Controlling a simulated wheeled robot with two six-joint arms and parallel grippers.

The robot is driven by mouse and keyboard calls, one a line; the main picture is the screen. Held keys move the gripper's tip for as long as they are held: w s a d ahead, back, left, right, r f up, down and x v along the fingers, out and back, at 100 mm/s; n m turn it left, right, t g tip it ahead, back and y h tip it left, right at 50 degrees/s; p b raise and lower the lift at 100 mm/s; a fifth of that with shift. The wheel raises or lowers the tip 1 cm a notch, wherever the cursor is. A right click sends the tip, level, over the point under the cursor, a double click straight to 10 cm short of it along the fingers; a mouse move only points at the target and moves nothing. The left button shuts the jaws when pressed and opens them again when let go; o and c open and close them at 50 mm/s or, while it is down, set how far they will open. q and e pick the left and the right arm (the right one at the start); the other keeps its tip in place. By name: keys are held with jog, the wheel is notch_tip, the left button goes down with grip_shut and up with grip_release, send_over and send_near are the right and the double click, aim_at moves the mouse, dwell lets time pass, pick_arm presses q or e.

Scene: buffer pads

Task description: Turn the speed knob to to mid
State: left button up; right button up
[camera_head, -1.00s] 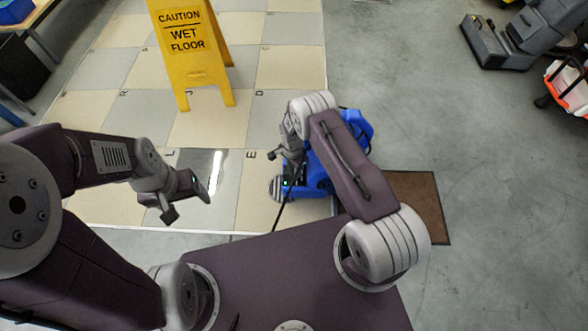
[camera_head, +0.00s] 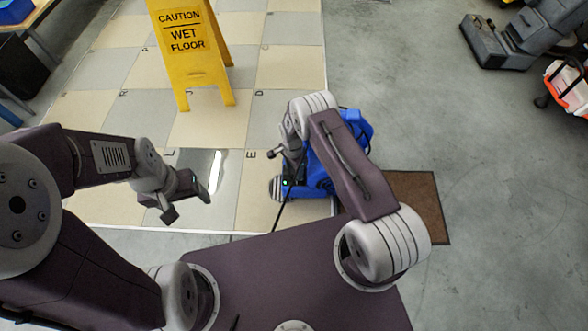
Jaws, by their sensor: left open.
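A blue machine (camera_head: 358,132) stands on the floor beyond my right arm, which hides much of it. A small green light shows on its dark panel (camera_head: 294,190). The speed knob is too small or hidden to make out. My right gripper (camera_head: 284,160) hangs over the near left part of the machine, above the panel. Its fingers are partly hidden, and I cannot tell whether it touches anything. My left gripper (camera_head: 187,203) is open and empty, in the air to the left of the machine.
A yellow wet floor sign (camera_head: 190,50) stands on the tiles behind. A brown mat (camera_head: 420,200) lies right of the machine. A dark cable (camera_head: 284,214) runs from the machine towards me. Grey equipment (camera_head: 500,45) is at the far right. Open floor lies between.

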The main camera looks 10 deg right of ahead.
aim_at(293, 170)
notch_tip(293, 170, up, 9)
jog(key=p, duration=0.5)
jog(key=shift+w+p, duration=0.2)
jog(key=shift+p, duration=0.15)
jog(key=shift+a, duration=0.1)
